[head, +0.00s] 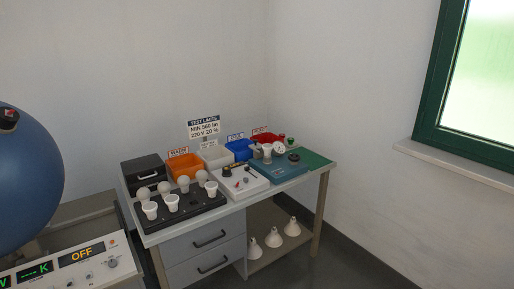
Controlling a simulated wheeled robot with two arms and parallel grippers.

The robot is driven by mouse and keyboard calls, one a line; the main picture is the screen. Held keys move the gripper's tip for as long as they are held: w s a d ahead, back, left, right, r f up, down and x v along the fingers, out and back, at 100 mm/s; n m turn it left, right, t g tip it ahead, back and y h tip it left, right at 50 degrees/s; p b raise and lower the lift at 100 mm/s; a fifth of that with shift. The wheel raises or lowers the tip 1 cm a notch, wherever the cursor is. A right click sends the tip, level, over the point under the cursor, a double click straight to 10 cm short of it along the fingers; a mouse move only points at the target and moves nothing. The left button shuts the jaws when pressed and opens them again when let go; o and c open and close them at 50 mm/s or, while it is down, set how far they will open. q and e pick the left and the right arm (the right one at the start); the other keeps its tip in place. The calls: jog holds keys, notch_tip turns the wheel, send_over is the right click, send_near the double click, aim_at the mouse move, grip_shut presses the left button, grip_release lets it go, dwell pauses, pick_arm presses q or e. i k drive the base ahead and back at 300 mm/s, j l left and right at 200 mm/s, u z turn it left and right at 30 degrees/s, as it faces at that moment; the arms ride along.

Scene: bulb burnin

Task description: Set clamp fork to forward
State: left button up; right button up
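No part that I can clearly make out as the clamp fork shows in the head view. A teal unit (287,174) on the bench carries pale fittings (267,150) and a dark round knob (293,157). These parts are too small to tell whether one is the fork or which way it points. Neither of my grippers is in view.
The grey bench (190,231) holds a black tray (182,212) of several bulbs, a black case (142,170), and orange (185,167), white, blue and red bins. Cone-shaped lamps (273,238) stand on the lower shelf. A blue sphere (28,185) and control panel (75,262) are at left. Floor at right is clear.

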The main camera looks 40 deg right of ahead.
aim_at(256, 147)
jog(key=l+z, duration=0.1)
jog(key=z, duration=0.5)
jog(key=i+l+z, duration=0.3)
jog(key=z, duration=0.15)
jog(key=i+l+z, duration=0.35)
jog(key=z, duration=0.15)
jog(key=i+l, duration=0.2)
jog(key=i, duration=0.25)
jog(key=i+l+z, duration=0.1)
jog(key=i, duration=0.4)
jog(key=l, duration=0.1)
